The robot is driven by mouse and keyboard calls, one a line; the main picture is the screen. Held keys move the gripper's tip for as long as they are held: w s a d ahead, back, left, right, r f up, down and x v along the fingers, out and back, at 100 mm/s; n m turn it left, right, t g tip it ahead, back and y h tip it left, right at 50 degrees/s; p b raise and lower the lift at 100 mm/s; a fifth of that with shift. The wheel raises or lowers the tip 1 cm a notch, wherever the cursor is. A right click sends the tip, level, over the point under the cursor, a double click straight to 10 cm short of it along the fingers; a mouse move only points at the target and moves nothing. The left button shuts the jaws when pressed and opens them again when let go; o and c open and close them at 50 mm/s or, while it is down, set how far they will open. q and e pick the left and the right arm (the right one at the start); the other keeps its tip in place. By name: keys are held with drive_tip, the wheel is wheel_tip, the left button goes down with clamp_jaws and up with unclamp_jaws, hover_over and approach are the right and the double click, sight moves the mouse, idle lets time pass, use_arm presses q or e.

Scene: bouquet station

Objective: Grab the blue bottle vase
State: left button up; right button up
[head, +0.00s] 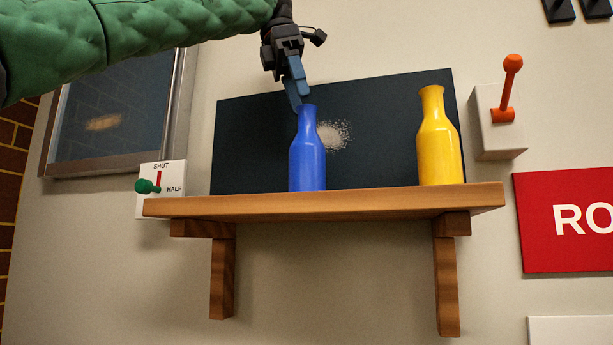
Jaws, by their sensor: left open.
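The blue bottle vase (307,160) stands upright on the left part of a wooden wall shelf (330,205). My left gripper (297,98) comes down from above with its fingers at the vase's neck and rim. Its fingers point downward and overlap the top left of the neck in the picture. The gripper is open; I cannot tell whether a finger touches the vase or whether the neck is between the fingers. My right gripper is not in view.
A yellow bottle vase (439,140) stands on the shelf's right part. A dark panel (380,110) is behind both. A green-knobbed switch (148,187) is at the shelf's left end. An orange lever (508,85) is on the wall at right, above a red sign (540,235).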

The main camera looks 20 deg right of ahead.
sight(307, 118)
use_arm(q)
drive_tip(key=shift+d+f, duration=0.1)
drive_tip(key=shift+f, duration=0.4)
drive_tip(key=shift+s+d+f, duration=0.1)
drive_tip(key=shift+f, duration=0.25)
drive_tip(key=shift+s+d+f+p, duration=0.2)
drive_tip(key=shift+f+p, duration=0.05)
drive_tip(key=shift+f, duration=0.4)
drive_tip(key=shift+s+d+f+p, duration=0.15)
drive_tip(key=shift+s+f+p, duration=0.1)
drive_tip(key=shift+f, duration=0.35)
drive_tip(key=shift+d+f, duration=0.1)
drive_tip(key=shift+f, duration=0.25)
drive_tip(key=shift+w+d+f, duration=0.1)
drive_tip(key=shift+f, duration=0.15)
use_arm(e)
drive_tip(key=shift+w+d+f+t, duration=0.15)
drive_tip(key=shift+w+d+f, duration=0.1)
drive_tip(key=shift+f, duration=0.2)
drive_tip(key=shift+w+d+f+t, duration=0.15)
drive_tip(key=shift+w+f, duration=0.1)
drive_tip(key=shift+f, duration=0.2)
use_arm(q)
drive_tip(key=c, duration=1.1)
clamp_jaws()
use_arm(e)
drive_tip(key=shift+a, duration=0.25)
